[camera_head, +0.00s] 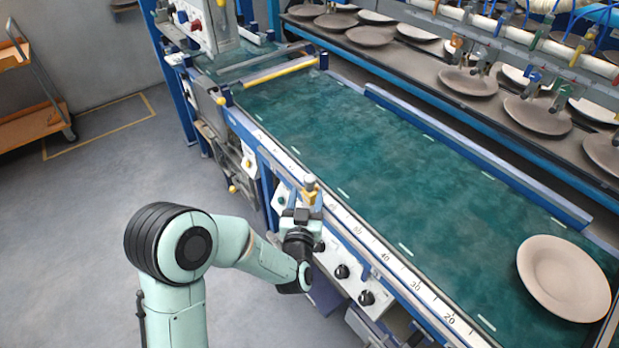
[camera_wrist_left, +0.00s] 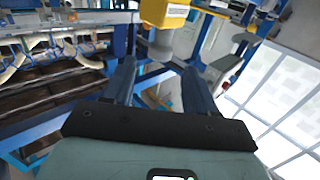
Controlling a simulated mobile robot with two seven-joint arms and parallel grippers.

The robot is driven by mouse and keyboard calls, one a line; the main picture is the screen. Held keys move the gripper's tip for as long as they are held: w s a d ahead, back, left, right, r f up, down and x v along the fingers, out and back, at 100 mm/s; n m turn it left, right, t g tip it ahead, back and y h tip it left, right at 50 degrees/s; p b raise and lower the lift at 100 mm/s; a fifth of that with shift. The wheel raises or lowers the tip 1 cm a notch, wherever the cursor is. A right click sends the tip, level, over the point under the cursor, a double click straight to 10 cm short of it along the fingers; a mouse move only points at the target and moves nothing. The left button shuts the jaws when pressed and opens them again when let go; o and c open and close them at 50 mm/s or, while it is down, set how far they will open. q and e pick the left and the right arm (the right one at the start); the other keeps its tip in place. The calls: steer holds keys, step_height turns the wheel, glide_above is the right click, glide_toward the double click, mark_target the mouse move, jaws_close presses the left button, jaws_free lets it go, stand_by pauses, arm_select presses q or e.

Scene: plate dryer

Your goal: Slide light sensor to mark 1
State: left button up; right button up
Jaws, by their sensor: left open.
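The light sensor (camera_head: 310,190), a small yellow block with a pale cylindrical top, sits at the rail with the number scale (camera_head: 385,257) along the conveyor's near edge, close to the 60 end of the readable numbers. My left gripper (camera_head: 303,210) is right at the sensor on its near side, pointing towards it. In the left wrist view the yellow sensor (camera_wrist_left: 165,12) and its pale grey knob lie just ahead of the open fingers (camera_wrist_left: 160,72). Contact cannot be made out. I cannot pick out a mark labelled 1. My right gripper is not in view.
The green conveyor belt (camera_head: 390,165) carries one beige plate (camera_head: 563,278) at the lower right. Panels with black knobs (camera_head: 341,271) lie below the scale. More plates (camera_head: 537,115) stand on the rear line. An orange cart (camera_head: 35,100) is at the far left.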

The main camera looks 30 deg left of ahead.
mark_target(309, 184)
arm_select(q)
steer(key=x, duration=0.6)
steer(key=shift+w+a+p, duration=0.15)
steer(key=shift+w+p, duration=0.25)
jaws_close()
